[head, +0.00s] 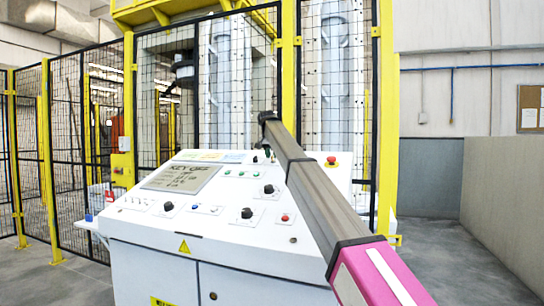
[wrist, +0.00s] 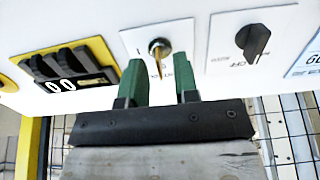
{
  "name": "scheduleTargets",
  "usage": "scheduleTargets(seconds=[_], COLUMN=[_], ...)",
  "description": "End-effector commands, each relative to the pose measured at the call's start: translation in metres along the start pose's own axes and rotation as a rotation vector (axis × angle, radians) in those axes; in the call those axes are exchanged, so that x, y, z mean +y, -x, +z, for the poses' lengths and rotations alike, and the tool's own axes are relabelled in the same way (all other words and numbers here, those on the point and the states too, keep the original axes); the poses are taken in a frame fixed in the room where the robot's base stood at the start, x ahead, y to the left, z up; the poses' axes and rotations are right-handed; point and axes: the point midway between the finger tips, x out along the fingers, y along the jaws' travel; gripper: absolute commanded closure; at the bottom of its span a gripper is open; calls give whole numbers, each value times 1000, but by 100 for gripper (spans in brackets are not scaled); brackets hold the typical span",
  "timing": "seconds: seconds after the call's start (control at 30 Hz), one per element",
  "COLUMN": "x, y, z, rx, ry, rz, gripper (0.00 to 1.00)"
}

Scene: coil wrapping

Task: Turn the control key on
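The control key (wrist: 158,47) shows in the wrist view as a brass-coloured key in a round silver lock on a small white plate. My gripper (wrist: 161,68) has two green fingers, spread apart. The key sits between the fingertips, with a visible gap on each side. In the head view my gripper (head: 264,152) is over the upper part of the white control console (head: 225,228), small and partly hidden by my arm. The key cannot be made out there. The console's screen (head: 181,178) shows large text that looks like "KEY OFF".
A black rotary knob (wrist: 253,41) is right of the key. A red emergency button (head: 331,160) is on the console. Yellow-posted mesh fencing (head: 75,150) stands behind it. Grey floor (head: 440,262) is clear at right.

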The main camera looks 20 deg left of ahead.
Motion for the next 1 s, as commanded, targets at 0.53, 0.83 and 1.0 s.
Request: scheduleTargets(seconds=[0.53,0.83,1.0], x=[0,0,0], y=[-3,-3,-3], z=[0,0,0], rx=[0,0,0], ry=[0,-45,-139], rz=[0,-1,-4], gripper=[100,100,100])
